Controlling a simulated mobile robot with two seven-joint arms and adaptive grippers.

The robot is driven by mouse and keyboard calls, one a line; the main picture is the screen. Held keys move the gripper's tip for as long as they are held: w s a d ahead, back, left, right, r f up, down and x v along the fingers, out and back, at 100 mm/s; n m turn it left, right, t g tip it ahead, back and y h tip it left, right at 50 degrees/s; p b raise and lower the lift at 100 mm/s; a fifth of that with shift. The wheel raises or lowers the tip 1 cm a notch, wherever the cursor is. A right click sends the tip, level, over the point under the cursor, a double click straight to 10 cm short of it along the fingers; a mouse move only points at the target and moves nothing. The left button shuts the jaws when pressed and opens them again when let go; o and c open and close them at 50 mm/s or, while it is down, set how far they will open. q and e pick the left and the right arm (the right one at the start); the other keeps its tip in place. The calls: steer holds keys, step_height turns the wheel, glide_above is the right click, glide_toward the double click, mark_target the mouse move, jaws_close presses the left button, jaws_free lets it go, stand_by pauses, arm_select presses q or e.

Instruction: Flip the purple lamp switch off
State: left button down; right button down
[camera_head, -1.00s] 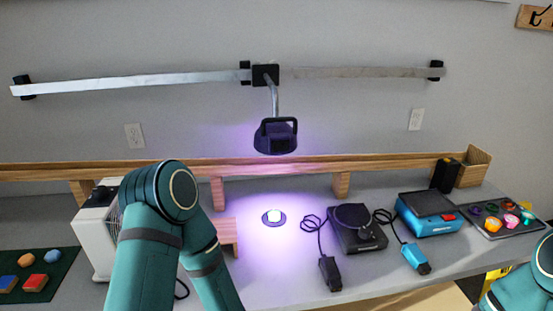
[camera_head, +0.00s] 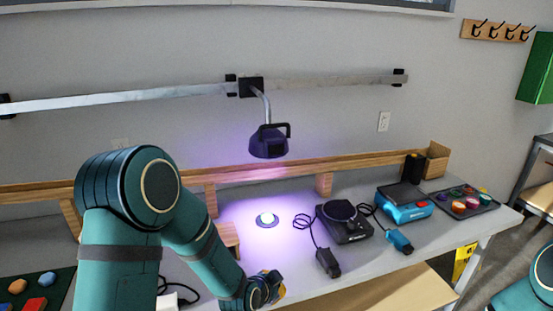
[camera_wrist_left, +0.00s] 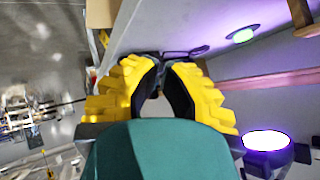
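The purple lamp (camera_head: 268,145) hangs on a curved arm from the wall rail, and purple light falls from it onto the table. Its lit face shows at the lower right of the left wrist view (camera_wrist_left: 266,140). I cannot make out its switch. A round disc with a bright top (camera_head: 267,219) lies on the table under the lamp; it also shows in the left wrist view (camera_wrist_left: 242,35). My left gripper (camera_head: 275,287) is low at the table's front, below and apart from the lamp. Its yellow fingers (camera_wrist_left: 166,64) nearly meet at the tips, with nothing between them. My right gripper is out of view.
A black corded device (camera_head: 345,224) and a blue corded device (camera_head: 404,203) stand on the table to the right. A dark tray of coloured pieces (camera_head: 488,201) lies beyond them. A wooden ledge (camera_head: 365,162) runs along the back. The space right of the lamp is clear.

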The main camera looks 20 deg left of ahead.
arm_select(q)
steer(key=w+a+r+m+t, duration=0.2)
steer(key=w+r+m+t, duration=0.2)
steer(key=r, duration=0.9)
steer(key=w+a+r+m+t, duration=0.2)
steer(key=w+r+m+t, duration=0.2)
steer(key=r, duration=0.9)
steer(key=shift+w+a+r+m+y+p, duration=0.2)
steer(key=shift+w+m+y+p, duration=0.1)
steer(key=shift+w+m, duration=0.85)
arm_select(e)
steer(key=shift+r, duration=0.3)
arm_select(q)
steer(key=shift+s+d, duration=0.1)
